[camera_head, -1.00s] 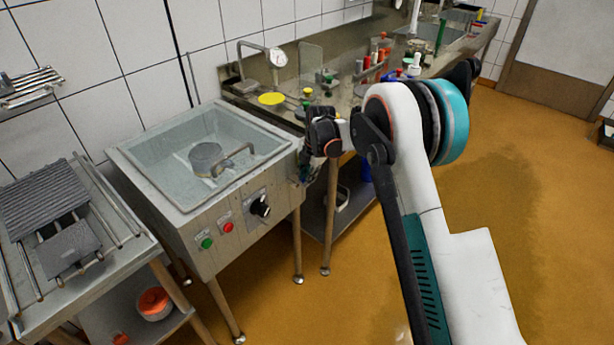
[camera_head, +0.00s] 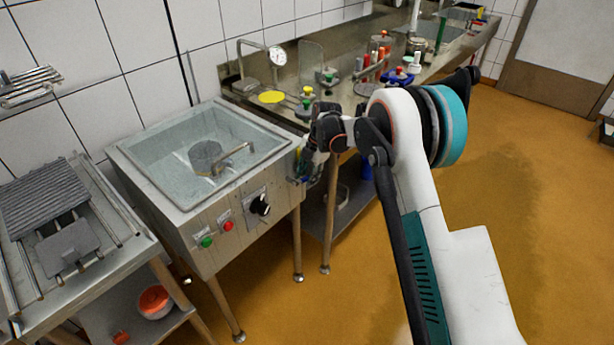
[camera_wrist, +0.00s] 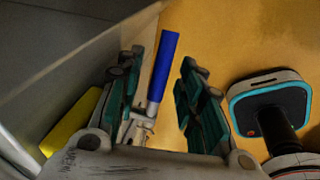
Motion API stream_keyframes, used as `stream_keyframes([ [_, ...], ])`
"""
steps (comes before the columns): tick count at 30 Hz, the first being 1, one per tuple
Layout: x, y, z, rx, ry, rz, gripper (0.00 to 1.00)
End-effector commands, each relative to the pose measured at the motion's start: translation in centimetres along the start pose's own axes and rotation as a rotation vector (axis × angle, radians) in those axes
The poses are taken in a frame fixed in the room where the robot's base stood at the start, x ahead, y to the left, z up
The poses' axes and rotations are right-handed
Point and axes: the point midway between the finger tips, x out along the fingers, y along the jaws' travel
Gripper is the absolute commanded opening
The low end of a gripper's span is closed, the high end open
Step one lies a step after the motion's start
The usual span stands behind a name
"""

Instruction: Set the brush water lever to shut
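A lever with a blue handle (camera_wrist: 163,65) and a silvery metal base shows in the wrist view. It stands between the two green-padded fingers of my gripper (camera_wrist: 160,68). The fingers are apart, and there is a visible gap on each side of the handle, narrower on the left. In the head view my gripper (camera_head: 307,163) points down beside the right side of the steel wash basin (camera_head: 190,208). The lever is mostly hidden there by my gripper.
The basin front carries a green button (camera_head: 206,241), a red button (camera_head: 228,225) and a black knob (camera_head: 260,206). A round grey brush (camera_head: 205,156) sits in the basin. A yellow object (camera_wrist: 75,125) lies left of my gripper. A cluttered worktable (camera_head: 345,95) stands behind; orange floor is clear at right.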

Motion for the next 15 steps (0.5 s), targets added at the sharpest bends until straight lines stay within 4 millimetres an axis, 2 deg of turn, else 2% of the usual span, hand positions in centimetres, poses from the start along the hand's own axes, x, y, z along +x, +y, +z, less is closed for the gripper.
stream_keyframes([
  [5,-2.4,0.0,0.0,0.0,0.0,0.0,0.35],
  [15,-9.1,-0.1,0.0,0.002,0.0,0.0,0.35],
])
